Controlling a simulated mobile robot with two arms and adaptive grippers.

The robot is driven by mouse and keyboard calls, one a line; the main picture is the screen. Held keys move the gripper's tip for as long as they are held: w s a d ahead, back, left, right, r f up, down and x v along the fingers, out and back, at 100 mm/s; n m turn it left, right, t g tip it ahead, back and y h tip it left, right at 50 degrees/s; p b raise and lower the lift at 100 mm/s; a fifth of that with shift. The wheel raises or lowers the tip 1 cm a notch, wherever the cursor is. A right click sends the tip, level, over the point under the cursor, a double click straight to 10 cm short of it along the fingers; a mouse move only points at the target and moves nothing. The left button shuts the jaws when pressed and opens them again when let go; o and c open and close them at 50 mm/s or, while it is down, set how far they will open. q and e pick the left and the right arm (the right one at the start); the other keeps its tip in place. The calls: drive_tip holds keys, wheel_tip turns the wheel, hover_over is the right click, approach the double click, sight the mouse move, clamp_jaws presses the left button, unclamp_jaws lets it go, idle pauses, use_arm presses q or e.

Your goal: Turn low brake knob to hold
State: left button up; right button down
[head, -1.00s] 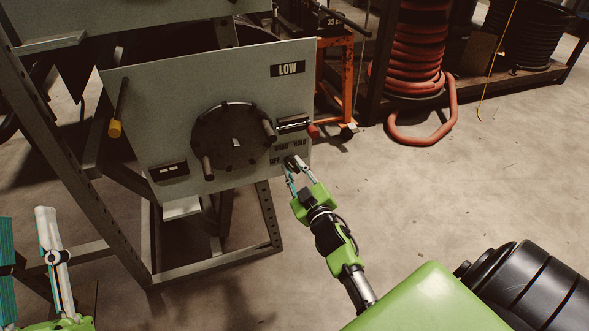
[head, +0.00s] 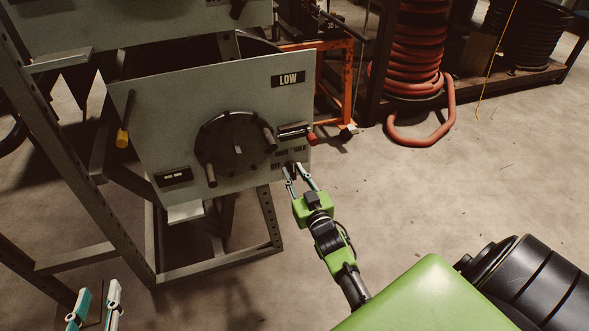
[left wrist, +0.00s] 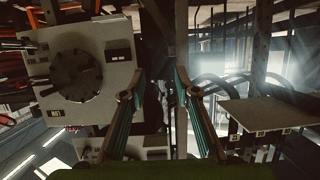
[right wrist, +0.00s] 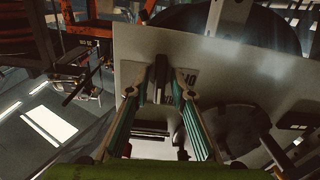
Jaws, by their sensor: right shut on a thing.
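The grey LOW panel (head: 230,85) stands on a metal frame, with a LOW label (head: 288,79) at its upper right. The small dark brake knob (head: 292,168) sits at the panel's lower right, below and beside small printed position labels. My right gripper (head: 293,170) is at the knob with its fingers on either side, shut on it. In the right wrist view the dark knob (right wrist: 161,72) shows between the fingertips, partly covering the lettering. Its exact pointing is too small to tell. My left gripper (head: 99,288) is open and empty at the lower left, away from the panel.
A dark round handwheel (head: 237,150) with grips is left of the knob. A red-tipped lever (head: 311,138) juts out just above it, and a yellow-tipped lever (head: 122,138) hangs at the panel's left. Orange hose (head: 425,60) stands behind. The floor at right is clear.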

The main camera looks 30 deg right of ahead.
drive_tip(key=m+p, duration=0.2)
drive_tip(key=m, duration=0.1)
drive_tip(key=shift+r, duration=0.1)
drive_tip(key=m+p, duration=0.1)
drive_tip(key=m, duration=0.2)
drive_tip(key=shift+m, duration=0.4)
use_arm(q)
drive_tip(key=s+a+f+g+y, duration=0.1)
drive_tip(key=s+a+f+g, duration=0.2)
drive_tip(key=s+f+g, duration=0.2)
drive_tip(key=s+a+f+g+y, duration=0.1)
drive_tip(key=s+a+f+g, duration=0.2)
drive_tip(key=s, duration=0.9)
wheel_tip(320, 180, down, 4)
drive_tip(key=shift+s+f+n+g+y+p, duration=0.2)
drive_tip(key=shift+s+n+g+y+p, duration=0.15)
drive_tip(key=shift+g, duration=0.85)
drive_tip(key=shift+w, duration=0.15)
use_arm(e)
drive_tip(key=c, duration=2.1)
unclamp_jaws()
